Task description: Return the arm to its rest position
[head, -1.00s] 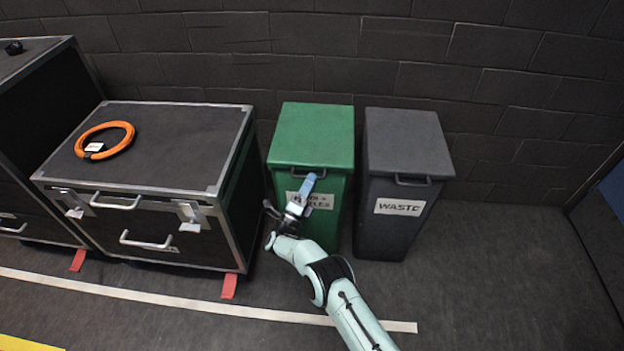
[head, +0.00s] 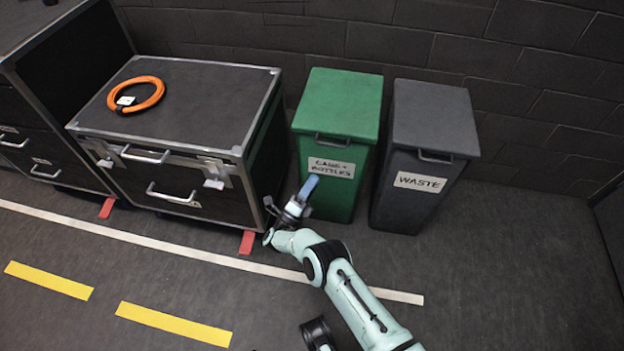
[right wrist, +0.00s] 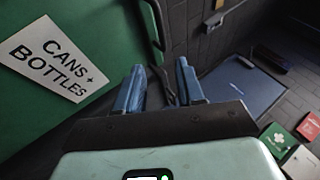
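My right arm (head: 345,285) reaches up from the lower right in the head view. Its right gripper (head: 309,188) has blue fingers and is in front of the lower left part of the green bin (head: 337,105). In the right wrist view the two blue fingers of the gripper (right wrist: 159,75) stand apart with nothing between them, so it is open and empty. The bin's white "CANS + BOTTLES" label (right wrist: 52,60) is on the left there. My left gripper is not in view.
A dark grey "WASTE" bin (head: 430,125) stands right of the green one. A black flight case (head: 215,105) with an orange cable coil (head: 150,104) on top stands to the left. The floor at the right (head: 510,270) is clear.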

